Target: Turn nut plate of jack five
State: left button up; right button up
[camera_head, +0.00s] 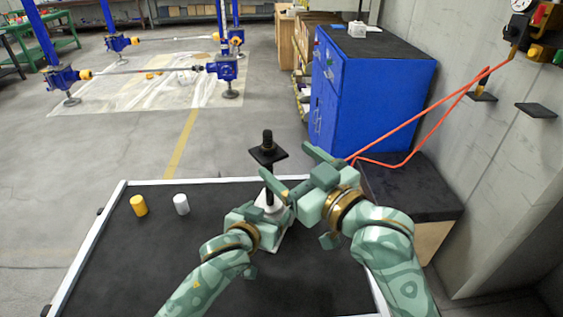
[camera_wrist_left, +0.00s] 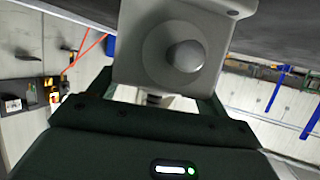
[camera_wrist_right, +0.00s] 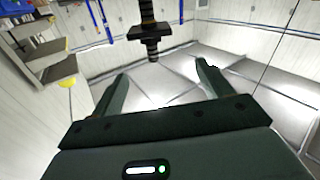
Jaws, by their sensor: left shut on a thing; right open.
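The jack has a white base (camera_head: 268,203) on the dark tabletop, with a dark upright spindle and a square black nut plate (camera_head: 270,155) near its top. My left gripper (camera_head: 266,212) is shut on the white body low down. In the left wrist view that white body (camera_wrist_left: 145,60), with a round grey boss, sits between the fingers. My right gripper (camera_head: 288,164) is open, its fingers right of the spindle and pointing toward the plate. In the right wrist view the nut plate (camera_wrist_right: 150,33) lies beyond the open fingertips (camera_wrist_right: 162,72), apart from them. Any number on the jack is not readable.
A yellow cylinder (camera_head: 139,206) and a white cylinder (camera_head: 181,204) stand on the table's left part. The light table rim (camera_head: 88,237) edges it. A blue cabinet (camera_head: 375,85) and orange hose (camera_head: 420,122) are behind right. Blue floor jacks (camera_head: 222,68) stand far off.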

jog(key=s+a+r+m+g+y, duration=0.4)
jog(key=s+a+r+g+y, duration=0.25)
jog(key=s+y, duration=0.35)
jog(key=m+t+h, duration=0.7)
jog(key=m+h, duration=0.4)
jog(key=m, duration=2.3)
send_near(271, 155)
jog(key=x, duration=1.1)
jog(key=shift+w+f, duration=0.3)
jog(key=shift+w, duration=0.1)
jog(key=c, duration=1)
